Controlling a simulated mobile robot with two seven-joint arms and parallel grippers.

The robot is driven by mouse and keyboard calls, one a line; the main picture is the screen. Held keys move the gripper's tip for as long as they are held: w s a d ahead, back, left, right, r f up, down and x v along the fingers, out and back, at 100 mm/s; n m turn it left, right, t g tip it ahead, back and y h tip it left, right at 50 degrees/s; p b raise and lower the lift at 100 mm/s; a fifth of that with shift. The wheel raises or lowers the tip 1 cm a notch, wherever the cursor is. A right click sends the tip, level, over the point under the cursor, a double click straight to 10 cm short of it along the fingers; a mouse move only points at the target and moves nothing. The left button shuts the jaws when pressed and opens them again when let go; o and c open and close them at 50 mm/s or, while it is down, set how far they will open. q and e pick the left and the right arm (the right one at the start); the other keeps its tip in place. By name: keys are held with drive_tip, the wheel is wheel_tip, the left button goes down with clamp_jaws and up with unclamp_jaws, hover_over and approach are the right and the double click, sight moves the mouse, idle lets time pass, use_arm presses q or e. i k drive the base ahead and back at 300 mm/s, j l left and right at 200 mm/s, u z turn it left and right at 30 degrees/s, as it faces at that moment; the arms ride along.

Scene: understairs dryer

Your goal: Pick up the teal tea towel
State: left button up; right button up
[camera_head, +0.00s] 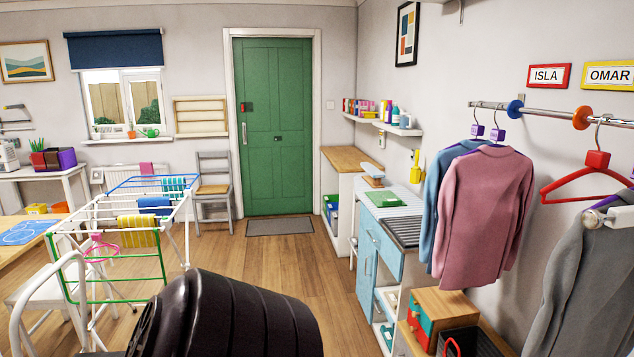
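A teal cloth (174,184) with lighter stripes hangs over a rail at the far end of the drying rack (164,253). It looks like the teal tea towel, but it is small and distant here. A blue cloth (155,206) and a yellow striped cloth (138,232) hang on nearer rails of the same rack. A pink cloth (147,169) shows behind the rack. A large dark ribbed shape, apparently part of my own arm, fills the bottom centre.
A chair (213,188) stands beyond the rack, and a white chair (45,300) stands left of it. Wooden floor (280,265) is open toward the green door (274,126). A counter (404,232) and hanging jackets (484,215) line the right side.

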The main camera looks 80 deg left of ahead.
sight(166, 180)
drive_tip(key=u, duration=3.5)
drive_tip(key=z, duration=0.3)
drive_tip(key=i+z, duration=0.35)
drive_tip(key=i, duration=4.3)
